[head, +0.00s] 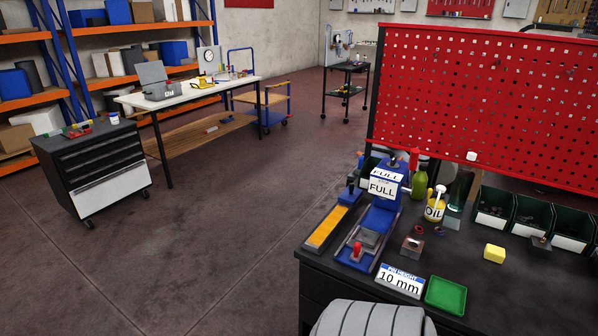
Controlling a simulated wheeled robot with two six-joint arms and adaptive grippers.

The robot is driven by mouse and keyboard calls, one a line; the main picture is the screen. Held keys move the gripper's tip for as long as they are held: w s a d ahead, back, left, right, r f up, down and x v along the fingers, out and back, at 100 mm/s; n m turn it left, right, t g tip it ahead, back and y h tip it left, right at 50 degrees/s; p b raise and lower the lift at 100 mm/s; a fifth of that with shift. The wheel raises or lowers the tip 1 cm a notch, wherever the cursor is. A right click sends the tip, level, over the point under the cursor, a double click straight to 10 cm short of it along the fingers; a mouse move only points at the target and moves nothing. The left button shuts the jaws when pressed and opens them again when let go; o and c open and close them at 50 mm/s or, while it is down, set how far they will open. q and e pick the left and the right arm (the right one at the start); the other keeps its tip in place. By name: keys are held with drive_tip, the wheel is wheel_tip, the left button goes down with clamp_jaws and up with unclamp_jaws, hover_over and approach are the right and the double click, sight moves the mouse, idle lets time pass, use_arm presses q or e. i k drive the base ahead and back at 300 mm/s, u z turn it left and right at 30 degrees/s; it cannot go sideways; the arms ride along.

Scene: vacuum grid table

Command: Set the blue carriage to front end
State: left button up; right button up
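On the dark workbench (455,262) at the right stands a blue device (384,222) with white labels reading "FULL". A grey plate (372,238) and a red knob (357,249) are at its near end. The near end of the strip is bare. Neither of my grippers is in view.
A "10 mm" sign (401,281), a green tray (446,296), a yellow block (494,253) and an oil can (434,211) are on the bench. Dark green bins (529,213) stand below a red pegboard (480,95). Open floor (215,235) lies to the left.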

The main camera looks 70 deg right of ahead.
sight(350, 196)
drive_tip(key=z, duration=0.15)
drive_tip(key=i, duration=1.1)
drive_tip(key=z, duration=1.2)
drive_tip(key=i, duration=0.75)
drive_tip(key=z, duration=0.9)
